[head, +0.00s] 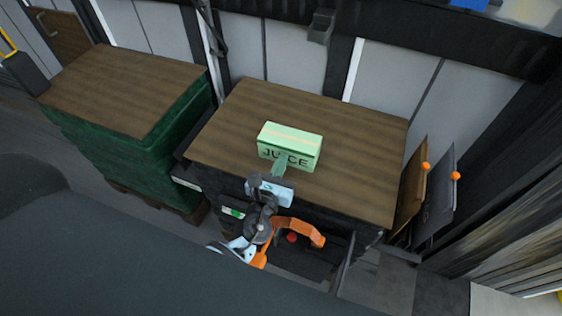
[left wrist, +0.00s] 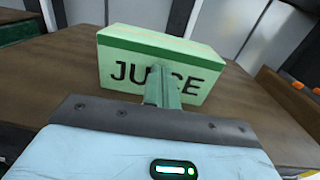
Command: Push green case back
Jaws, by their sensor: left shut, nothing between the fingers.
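The green case (head: 289,141) is a light green box marked JUICE on its front face. It stands upright on the wooden top of the middle stack (head: 345,125). My left gripper (head: 279,166) is shut and empty, with its green fingers pointing at the front face of the case. In the left wrist view the case (left wrist: 186,58) fills the upper middle, and the fingertips (left wrist: 156,74) overlap the lettering at about its middle. I cannot tell whether they touch the case. My right gripper is not in view.
A green-wrapped stack with a wooden top (head: 125,85) stands to the left. Upright panels with orange knobs (head: 426,166) stand at the right. Wall panels (head: 295,50) rise behind. The wooden top is bare behind and beside the case.

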